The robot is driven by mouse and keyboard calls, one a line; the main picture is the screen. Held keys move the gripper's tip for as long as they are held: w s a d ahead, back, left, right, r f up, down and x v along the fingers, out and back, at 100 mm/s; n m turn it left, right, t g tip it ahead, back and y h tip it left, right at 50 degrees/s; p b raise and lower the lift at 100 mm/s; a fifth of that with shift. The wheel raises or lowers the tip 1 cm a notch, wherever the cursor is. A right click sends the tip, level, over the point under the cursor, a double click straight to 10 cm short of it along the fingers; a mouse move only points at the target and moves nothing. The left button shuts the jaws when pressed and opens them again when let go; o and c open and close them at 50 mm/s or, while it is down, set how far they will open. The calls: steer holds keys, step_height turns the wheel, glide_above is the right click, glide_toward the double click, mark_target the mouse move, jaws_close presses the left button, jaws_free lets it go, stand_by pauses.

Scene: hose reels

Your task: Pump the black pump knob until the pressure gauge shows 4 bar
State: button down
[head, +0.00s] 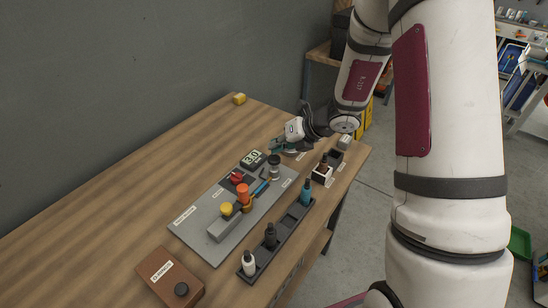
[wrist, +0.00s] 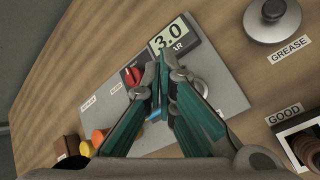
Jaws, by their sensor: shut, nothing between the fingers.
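The pressure gauge (head: 253,159) is a small display on the grey panel (head: 205,212); in the wrist view the gauge (wrist: 172,38) reads 3.0 BAR. A dark-topped upright cylinder (head: 274,162), apparently the black pump knob, stands beside the gauge. In the wrist view my fingers largely hide that part; only a pale rounded edge (wrist: 203,87) shows. My gripper (head: 275,147), with teal fingers, is above the panel's far end, close to the cylinder. In the wrist view its fingertips (wrist: 160,82) are together and empty. I cannot tell whether they touch the knob.
The panel also bears a red knob (wrist: 131,76) and orange and yellow knobs (head: 243,191). A black-knobbed metal dish (wrist: 272,18) stands by a GREASE label. A dark tray (head: 290,222) with bottles lies along the front. A brown box (head: 168,274) sits at the near end. The table's left side is clear.

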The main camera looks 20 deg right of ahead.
mark_target(276, 156)
steer(key=shift+f, duration=0.4)
steer(key=shift+f+b, duration=1.1)
steer(key=shift+f, duration=0.2)
stand_by(1.3)
steer(key=shift+r, duration=0.1)
steer(key=shift+r+p, duration=1.1)
steer(key=shift+r, duration=0.55)
steer(key=shift+r+p, duration=1.45)
steer(key=shift+r, duration=1.05)
